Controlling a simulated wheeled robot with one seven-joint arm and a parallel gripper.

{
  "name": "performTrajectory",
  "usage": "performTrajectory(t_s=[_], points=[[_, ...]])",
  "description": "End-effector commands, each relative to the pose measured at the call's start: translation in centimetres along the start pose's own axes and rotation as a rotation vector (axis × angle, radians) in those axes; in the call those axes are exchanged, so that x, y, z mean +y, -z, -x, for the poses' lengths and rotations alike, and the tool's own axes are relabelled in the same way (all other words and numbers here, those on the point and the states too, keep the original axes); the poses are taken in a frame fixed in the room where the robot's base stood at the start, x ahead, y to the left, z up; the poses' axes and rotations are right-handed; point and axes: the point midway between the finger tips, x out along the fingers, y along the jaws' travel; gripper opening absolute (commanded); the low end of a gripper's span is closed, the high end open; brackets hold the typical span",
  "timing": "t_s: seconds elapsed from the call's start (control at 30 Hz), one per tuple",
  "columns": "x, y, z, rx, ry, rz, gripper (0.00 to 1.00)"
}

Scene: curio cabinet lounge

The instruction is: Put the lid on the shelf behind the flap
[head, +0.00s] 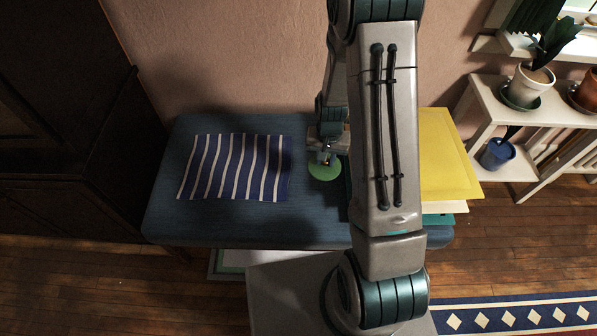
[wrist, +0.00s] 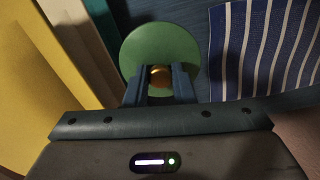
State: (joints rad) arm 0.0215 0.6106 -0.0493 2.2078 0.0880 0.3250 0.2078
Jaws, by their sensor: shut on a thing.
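The lid is a round green disc with a small brass-coloured knob; it shows in the head view (head: 324,172) and in the wrist view (wrist: 160,48). My gripper (wrist: 160,82) is shut on the lid's knob, with one finger on each side of it. In the head view my gripper (head: 326,155) is over the blue table, partly hidden by my arm. I cannot tell whether the lid touches the tabletop. No shelf with a flap can be made out for certain.
A striped cloth (head: 236,167) lies flat on the blue table (head: 190,230), left of the lid. A yellow panel (head: 445,155) stands at the table's right. A dark cabinet (head: 60,110) is at the left, and a white plant stand (head: 490,110) at the right.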

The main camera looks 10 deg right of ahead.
Motion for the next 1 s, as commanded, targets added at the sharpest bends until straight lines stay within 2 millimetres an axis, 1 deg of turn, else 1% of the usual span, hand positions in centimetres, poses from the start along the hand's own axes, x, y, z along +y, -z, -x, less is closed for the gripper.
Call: performTrajectory(t_s=[0.03, 0.57, 1.0], points=[[0.1, 0.0, -1.0, 0.002, 0.000, -0.014, 0.00], [0.9, -0.6, -4.0, 0.003, 0.001, -0.176, 0.00], [1.5, -1.6, -6.7, 0.001, 0.001, -0.308, 0.00]])
